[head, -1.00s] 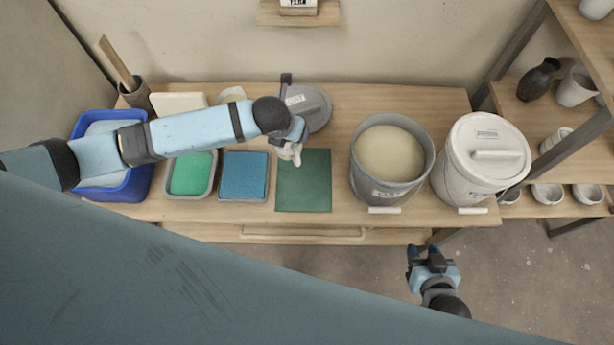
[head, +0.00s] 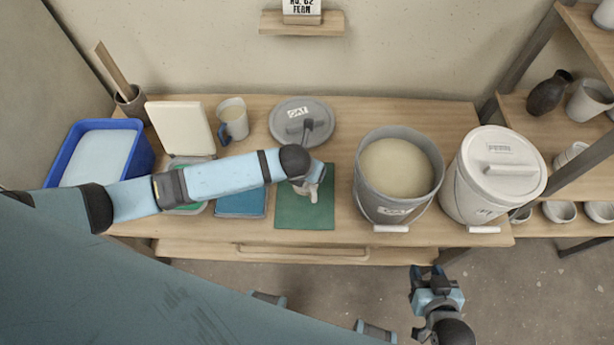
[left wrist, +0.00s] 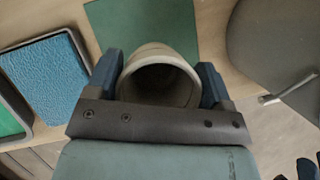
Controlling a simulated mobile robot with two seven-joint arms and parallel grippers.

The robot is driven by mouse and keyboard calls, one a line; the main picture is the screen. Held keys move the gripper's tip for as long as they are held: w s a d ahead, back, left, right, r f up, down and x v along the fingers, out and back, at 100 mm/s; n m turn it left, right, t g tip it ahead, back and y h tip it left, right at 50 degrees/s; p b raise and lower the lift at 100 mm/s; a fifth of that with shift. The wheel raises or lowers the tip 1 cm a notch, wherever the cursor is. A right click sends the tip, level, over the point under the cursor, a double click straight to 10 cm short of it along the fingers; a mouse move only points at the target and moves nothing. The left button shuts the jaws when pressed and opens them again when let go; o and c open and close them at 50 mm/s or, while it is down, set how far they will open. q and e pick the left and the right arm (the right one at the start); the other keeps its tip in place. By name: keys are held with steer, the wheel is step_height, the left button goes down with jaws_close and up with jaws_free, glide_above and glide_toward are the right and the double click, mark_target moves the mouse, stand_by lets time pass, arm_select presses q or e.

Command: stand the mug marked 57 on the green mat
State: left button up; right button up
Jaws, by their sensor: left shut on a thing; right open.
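My left gripper (head: 306,182) is shut on a pale grey mug (head: 314,194), over the green mat (head: 300,216). In the left wrist view the mug (left wrist: 160,58) sits between the two fingers (left wrist: 158,82), its open mouth toward the camera and the mat (left wrist: 122,28) beyond it. The arm hides most of the mug in the head view, and no number is readable on it. I cannot tell whether its base touches the mat. A second mug (head: 233,120) stands at the back of the table. My right gripper (head: 434,277) is open and empty, in front of the table.
Right of the mat stand an open bucket (head: 370,205) of pale glaze and a lidded bucket (head: 465,195). A grey lid (head: 300,135) lies behind the mat. A blue-surfaced tray (head: 240,203) and a blue tub (head: 66,152) are to its left.

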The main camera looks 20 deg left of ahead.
arm_select(q)
step_height(320, 180, down, 4)
steer(key=shift+f, duration=0.3)
steer(key=o, duration=1.1)
steer(key=shift+f, duration=0.15)
